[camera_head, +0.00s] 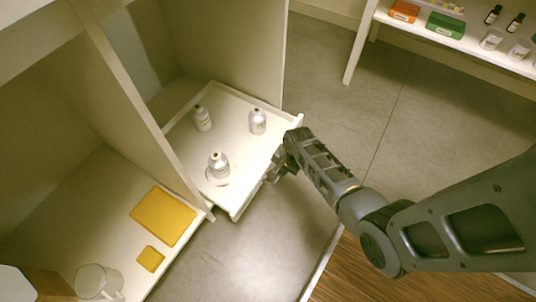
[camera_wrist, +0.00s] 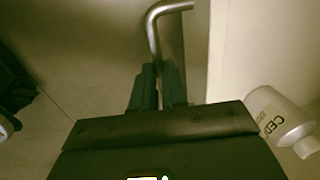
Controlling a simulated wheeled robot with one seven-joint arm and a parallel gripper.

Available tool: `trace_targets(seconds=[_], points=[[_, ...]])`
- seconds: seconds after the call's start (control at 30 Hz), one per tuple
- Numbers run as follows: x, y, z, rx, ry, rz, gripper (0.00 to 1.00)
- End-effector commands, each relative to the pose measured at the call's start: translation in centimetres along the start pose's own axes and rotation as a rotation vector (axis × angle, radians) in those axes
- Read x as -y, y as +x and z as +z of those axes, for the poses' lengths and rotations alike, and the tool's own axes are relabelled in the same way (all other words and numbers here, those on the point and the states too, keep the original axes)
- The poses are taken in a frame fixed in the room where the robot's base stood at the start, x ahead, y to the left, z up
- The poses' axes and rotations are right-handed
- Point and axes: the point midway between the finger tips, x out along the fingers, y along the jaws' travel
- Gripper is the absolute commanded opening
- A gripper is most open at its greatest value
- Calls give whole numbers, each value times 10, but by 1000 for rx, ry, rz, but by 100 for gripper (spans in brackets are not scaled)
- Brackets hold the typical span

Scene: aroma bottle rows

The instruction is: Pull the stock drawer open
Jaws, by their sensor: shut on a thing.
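The stock drawer (camera_head: 240,165) is pulled partly out of the white cabinet in the head view. Three white bottles stand in it: one at the left (camera_head: 202,118), one at the right (camera_head: 258,121) and one near the front (camera_head: 218,165). My gripper (camera_head: 272,176) is at the drawer's front face. In the wrist view, my gripper (camera_wrist: 158,88) is shut on a bent metal handle (camera_wrist: 153,32). In the head view the handle is mostly hidden by my gripper.
An open compartment left of the drawer holds a yellow mat (camera_head: 163,215), a small yellow square (camera_head: 150,259) and a clear jar (camera_head: 97,282). A white shelf (camera_head: 465,42) with boxes, bottles and jars stands at the upper right. Grey floor (camera_head: 345,85) lies clear between.

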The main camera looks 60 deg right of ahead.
Motion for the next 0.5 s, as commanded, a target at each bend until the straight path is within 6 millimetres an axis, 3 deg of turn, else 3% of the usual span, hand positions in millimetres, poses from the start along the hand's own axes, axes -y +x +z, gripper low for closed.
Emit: trace_targets(seconds=[0.03, 0.5], points=[[-18, -11, 0, 1, 2, 8, 0], [-145, -30, 2, 1, 5, 4, 0]])
